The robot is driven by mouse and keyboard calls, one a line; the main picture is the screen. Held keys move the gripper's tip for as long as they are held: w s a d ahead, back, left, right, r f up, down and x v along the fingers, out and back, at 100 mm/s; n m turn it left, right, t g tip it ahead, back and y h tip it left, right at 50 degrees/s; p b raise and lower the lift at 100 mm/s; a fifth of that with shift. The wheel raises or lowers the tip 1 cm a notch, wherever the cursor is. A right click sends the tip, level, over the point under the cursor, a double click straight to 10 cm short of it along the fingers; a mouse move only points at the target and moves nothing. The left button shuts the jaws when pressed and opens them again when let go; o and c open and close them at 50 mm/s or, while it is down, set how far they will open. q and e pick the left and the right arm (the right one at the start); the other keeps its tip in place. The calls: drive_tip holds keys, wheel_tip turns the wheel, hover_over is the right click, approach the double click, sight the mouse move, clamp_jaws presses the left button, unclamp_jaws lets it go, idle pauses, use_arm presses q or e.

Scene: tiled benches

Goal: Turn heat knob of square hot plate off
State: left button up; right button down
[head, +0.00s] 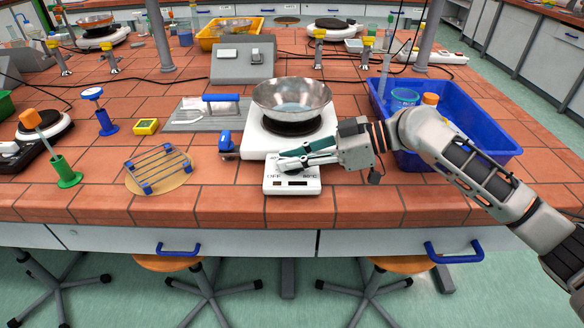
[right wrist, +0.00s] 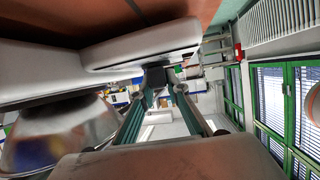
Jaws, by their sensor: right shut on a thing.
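The white square hot plate (head: 258,140) stands near the front edge of the tiled bench with a metal bowl (head: 291,95) on its burner. Its low front panel (head: 292,187) carries an OFF mark at left and a temperature mark at right. My right gripper (head: 282,164) reaches in from the right, its fingers low over this panel and shut on the heat knob. The fingers hide the knob in the head view. In the right wrist view the dark heat knob (right wrist: 155,76) shows between the fingertips, under the hot plate body (right wrist: 140,50). The knob's pointer cannot be made out. My left gripper is not in view.
A blue tray (head: 505,152) with containers stands right of the hot plate, beneath my right forearm. A wire rack (head: 158,168) on a round mat and a blue-capped item (head: 227,145) are to the left. A grey power unit (head: 243,65) stands behind. The front bench edge is clear.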

drive_tip(key=shift+f+b, duration=0.35)
drive_tip(key=shift+f, duration=0.1)
drive_tip(key=shift+r+n+g+b, duration=0.2)
drive_tip(key=shift+n+g+b, duration=0.5)
drive_tip(key=shift+g, duration=0.1)
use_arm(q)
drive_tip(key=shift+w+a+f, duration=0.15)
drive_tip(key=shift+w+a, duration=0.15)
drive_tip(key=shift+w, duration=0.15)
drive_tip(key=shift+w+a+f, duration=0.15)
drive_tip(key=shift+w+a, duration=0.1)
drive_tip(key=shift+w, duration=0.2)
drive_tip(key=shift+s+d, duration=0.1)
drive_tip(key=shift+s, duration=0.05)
use_arm(e)
drive_tip(key=shift+r, duration=0.1)
drive_tip(key=c, duration=2)
unclamp_jaws()
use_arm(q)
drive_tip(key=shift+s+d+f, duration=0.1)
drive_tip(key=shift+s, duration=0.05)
use_arm(e)
drive_tip(key=shift+o, duration=0.2)
drive_tip(key=shift+r, duration=0.1)
drive_tip(key=v, duration=1.2)
